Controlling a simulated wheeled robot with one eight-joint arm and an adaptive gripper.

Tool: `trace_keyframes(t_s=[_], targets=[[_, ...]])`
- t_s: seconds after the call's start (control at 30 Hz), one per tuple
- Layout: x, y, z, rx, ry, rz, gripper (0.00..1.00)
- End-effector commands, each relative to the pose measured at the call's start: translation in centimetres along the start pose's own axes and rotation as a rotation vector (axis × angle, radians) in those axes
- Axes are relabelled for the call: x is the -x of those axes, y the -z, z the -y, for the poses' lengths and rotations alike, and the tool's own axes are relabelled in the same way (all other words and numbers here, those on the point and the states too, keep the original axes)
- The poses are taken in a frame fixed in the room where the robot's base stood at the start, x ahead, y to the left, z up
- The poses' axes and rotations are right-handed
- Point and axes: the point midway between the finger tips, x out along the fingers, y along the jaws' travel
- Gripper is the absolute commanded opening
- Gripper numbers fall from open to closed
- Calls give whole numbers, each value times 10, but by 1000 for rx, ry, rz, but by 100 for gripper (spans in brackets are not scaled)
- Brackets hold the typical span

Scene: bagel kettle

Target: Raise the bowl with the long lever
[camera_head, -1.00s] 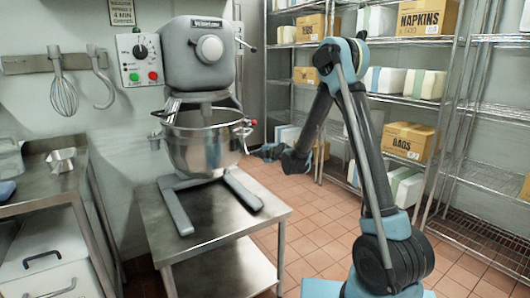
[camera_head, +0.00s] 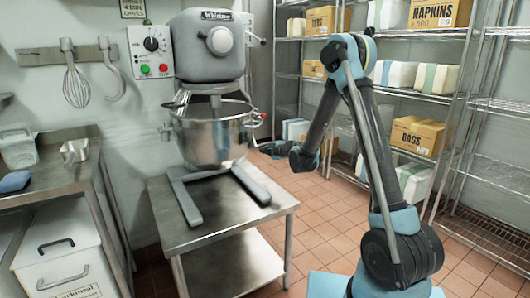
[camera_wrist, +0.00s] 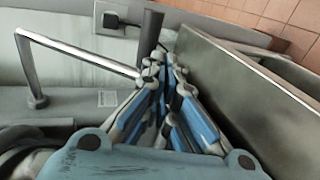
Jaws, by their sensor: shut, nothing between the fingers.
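The steel bowl (camera_head: 212,140) hangs in the cradle of the grey stand mixer (camera_head: 208,48), above its forked feet. A dark beater reaches down into the bowl's mouth. A thin lever with a dark knob (camera_head: 263,42) sticks out at the right of the mixer head. A small red knob (camera_head: 262,116) shows beside the bowl's right rim. I cannot tell which is the long lever. My gripper (camera_head: 270,148) is right of the bowl, shut and empty. In the wrist view its closed fingers (camera_wrist: 165,75) are near a bent metal rod (camera_wrist: 85,50) and a dark post (camera_wrist: 150,35); contact is unclear.
The mixer stands on a steel table (camera_head: 215,225). A left counter (camera_head: 40,185) holds a small metal pan (camera_head: 74,152). A whisk (camera_head: 76,85) and hook hang on the wall. Shelves with a napkins box (camera_head: 440,13) stand at the right. Tiled floor (camera_head: 320,225) is open between.

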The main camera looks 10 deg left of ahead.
Motion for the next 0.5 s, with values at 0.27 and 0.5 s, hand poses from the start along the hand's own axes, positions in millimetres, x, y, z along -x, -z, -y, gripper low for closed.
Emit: trace_keyframes(t_s=[0.27, 0.5], targets=[[53, 1, 10, 2, 0, -3, 0], [90, 6, 18, 3, 1, -8, 0]])
